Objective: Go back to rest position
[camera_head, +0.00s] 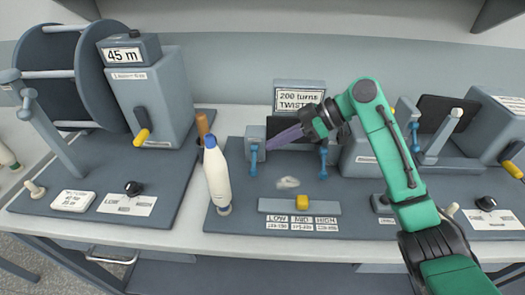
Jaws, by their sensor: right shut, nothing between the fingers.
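My right arm comes in from the lower right, and its gripper (285,139) is at the middle station, in front of the "200 turns TWIST" sign. Its purple fingers point left and are shut with nothing between them. They are close to the blue clamp (253,158) on the left post; I cannot tell whether they touch it. My left gripper is not in view.
A white bottle-shaped bobbin (217,178) stands left of the gripper. A "45 m" winder (155,95) with a large reel (60,70) is at left. A slider with a yellow knob (302,202) and a small pale scrap (288,183) lie below the gripper. The table's front edge (160,245) is clear.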

